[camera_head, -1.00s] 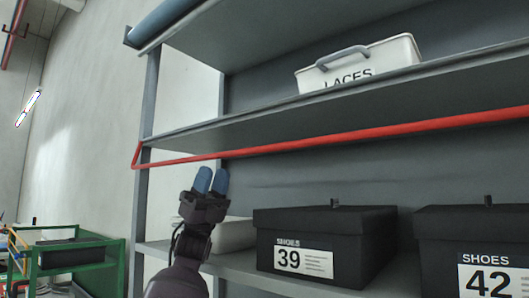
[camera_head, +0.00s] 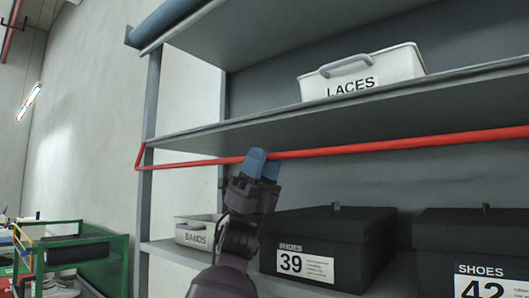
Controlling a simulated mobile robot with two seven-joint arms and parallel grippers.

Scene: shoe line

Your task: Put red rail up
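The red rail (camera_head: 390,145) is a long thin bar running across the front of the shelf rack, just below the middle shelf. Its left end bends back at the rack's left post. My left gripper (camera_head: 262,165) points upward with blue fingertips at the rail. The fingertips overlap the rail in the picture. A narrow gap shows between them, but whether they touch or grip the rail cannot be told. My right gripper is not in view.
A white LACES bin (camera_head: 362,72) stands on the middle shelf (camera_head: 330,104). On the lower shelf are a BANDS bin (camera_head: 196,234), a black shoe box 39 (camera_head: 335,235) and a black shoe box 42 (camera_head: 470,238). A green cart (camera_head: 95,262) stands at lower left.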

